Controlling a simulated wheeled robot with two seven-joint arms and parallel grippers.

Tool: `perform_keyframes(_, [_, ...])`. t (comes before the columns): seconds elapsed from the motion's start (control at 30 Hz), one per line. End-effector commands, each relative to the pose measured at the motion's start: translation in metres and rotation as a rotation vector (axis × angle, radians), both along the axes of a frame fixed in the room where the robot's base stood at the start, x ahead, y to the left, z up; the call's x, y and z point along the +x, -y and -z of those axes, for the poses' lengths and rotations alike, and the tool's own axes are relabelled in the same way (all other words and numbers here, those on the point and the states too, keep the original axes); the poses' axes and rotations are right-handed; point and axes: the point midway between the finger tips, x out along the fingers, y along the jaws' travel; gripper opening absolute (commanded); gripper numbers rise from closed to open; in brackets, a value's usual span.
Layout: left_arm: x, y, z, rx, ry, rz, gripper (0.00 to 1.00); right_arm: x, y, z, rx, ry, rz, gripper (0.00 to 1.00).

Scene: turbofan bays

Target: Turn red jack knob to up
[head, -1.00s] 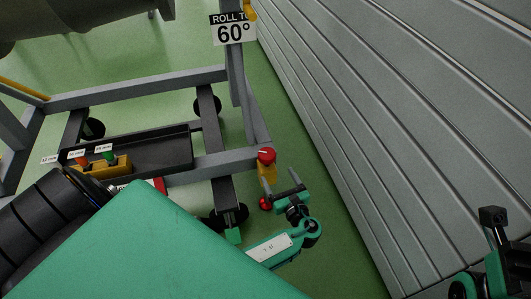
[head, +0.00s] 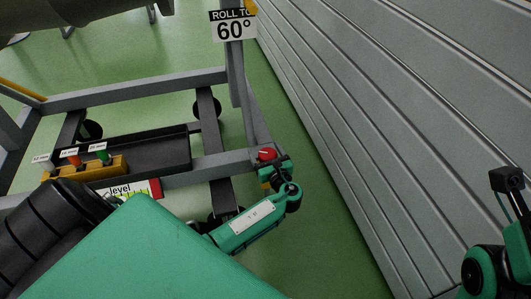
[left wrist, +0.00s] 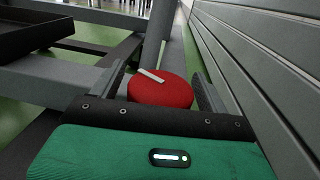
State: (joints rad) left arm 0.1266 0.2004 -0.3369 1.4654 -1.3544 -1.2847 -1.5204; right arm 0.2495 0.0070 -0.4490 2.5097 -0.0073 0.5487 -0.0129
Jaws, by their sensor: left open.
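The red jack knob (head: 266,154) sits on a yellow jack at the corner of the grey stand frame. My left gripper (head: 271,167) is at the knob, with its jaws open. In the left wrist view the red knob (left wrist: 160,93) lies between the two dark fingers (left wrist: 160,84), with gaps visible on both sides. A white bar on the knob's top points toward the upper left in that view. The lower part of the jack is mostly hidden by my gripper.
A ribbed grey wall (head: 400,130) runs close along the right. A black tray (head: 160,150) and a yellow block (head: 88,168) with coloured knobs are on the stand at left. A "ROLL TO 60°" sign (head: 233,27) hangs on the post. Green floor lies between stand and wall.

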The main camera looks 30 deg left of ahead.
Motion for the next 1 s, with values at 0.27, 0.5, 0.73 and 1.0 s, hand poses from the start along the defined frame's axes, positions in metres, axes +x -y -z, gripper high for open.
perform_keyframes(0.27, [0.000, 0.000, 0.000, 0.000, 0.000, 0.000, 0.40, 0.000, 0.000, 0.000, 0.001, 0.001, 0.001, 0.36])
perform_keyframes(0.5, [0.000, 0.000, 0.000, -0.001, -0.001, -0.009, 0.32, 0.000, 0.000, -0.002, 0.001, 0.002, 0.001, 0.36])
perform_keyframes(0.73, [-0.001, 0.000, -0.002, -0.002, -0.001, -0.084, 0.33, 0.001, 0.004, -0.005, 0.009, -0.009, 0.010, 0.36])
perform_keyframes(1.0, [-0.004, -0.001, -0.003, -0.002, -0.002, -0.292, 0.33, 0.008, 0.015, 0.005, 0.011, -0.057, 0.048, 0.36])
